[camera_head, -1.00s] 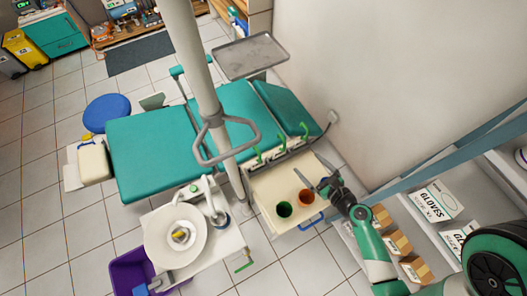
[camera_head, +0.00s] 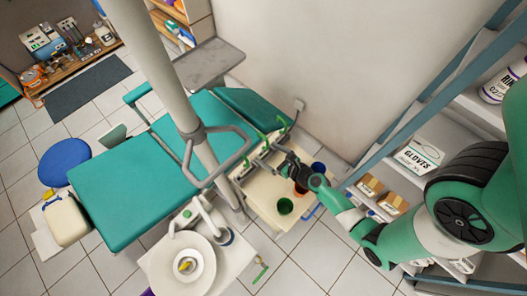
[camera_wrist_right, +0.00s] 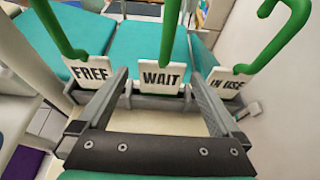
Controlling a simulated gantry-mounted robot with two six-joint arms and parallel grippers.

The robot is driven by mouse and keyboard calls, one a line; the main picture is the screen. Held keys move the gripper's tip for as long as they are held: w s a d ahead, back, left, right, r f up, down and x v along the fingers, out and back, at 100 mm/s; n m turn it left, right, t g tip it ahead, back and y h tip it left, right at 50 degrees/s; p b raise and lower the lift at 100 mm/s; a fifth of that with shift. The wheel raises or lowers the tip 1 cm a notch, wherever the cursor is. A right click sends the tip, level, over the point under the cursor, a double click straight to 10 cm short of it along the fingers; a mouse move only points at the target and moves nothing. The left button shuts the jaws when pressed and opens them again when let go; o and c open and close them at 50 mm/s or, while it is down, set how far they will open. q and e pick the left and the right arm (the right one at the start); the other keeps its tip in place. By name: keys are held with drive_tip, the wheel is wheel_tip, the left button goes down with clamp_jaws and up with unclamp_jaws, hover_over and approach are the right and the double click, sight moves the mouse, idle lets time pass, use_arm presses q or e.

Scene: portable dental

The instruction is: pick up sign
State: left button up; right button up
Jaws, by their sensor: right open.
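Three white signs with black lettering stand in a row in the right wrist view: FREE (camera_wrist_right: 90,72) at left, WAIT (camera_wrist_right: 161,79) in the middle and IN USE (camera_wrist_right: 226,84) at right. Each has a green hooked handle rising above it. My right gripper (camera_wrist_right: 159,92) is open and empty, its fingers pointing toward the row with the WAIT sign between them in the picture. Contact cannot be told. In the head view my right gripper (camera_head: 268,161) is over the back of the cream cart (camera_head: 262,205), partly hiding the signs. My left gripper is not in view.
Green (camera_head: 285,206), orange (camera_head: 300,190) and blue (camera_head: 318,168) cups are on the cart. The teal dental chair (camera_head: 120,195) lies behind the signs. A grey pole (camera_head: 180,70) stands left of them. Shelves with glove boxes (camera_head: 419,156) are at right.

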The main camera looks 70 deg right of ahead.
sight(264, 151)
drive_tip(key=x, duration=0.3)
drive_tip(key=shift+w+d+f, duration=0.15)
drive_tip(key=shift+d, duration=0.05)
drive_tip(key=c, duration=1.2)
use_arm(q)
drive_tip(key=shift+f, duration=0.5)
use_arm(e)
drive_tip(key=shift+c, duration=0.2)
use_arm(q)
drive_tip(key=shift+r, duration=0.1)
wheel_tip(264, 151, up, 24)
drive_tip(key=p, duration=2.4)
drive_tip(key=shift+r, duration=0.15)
use_arm(e)
wheel_tip(264, 151, up, 28)
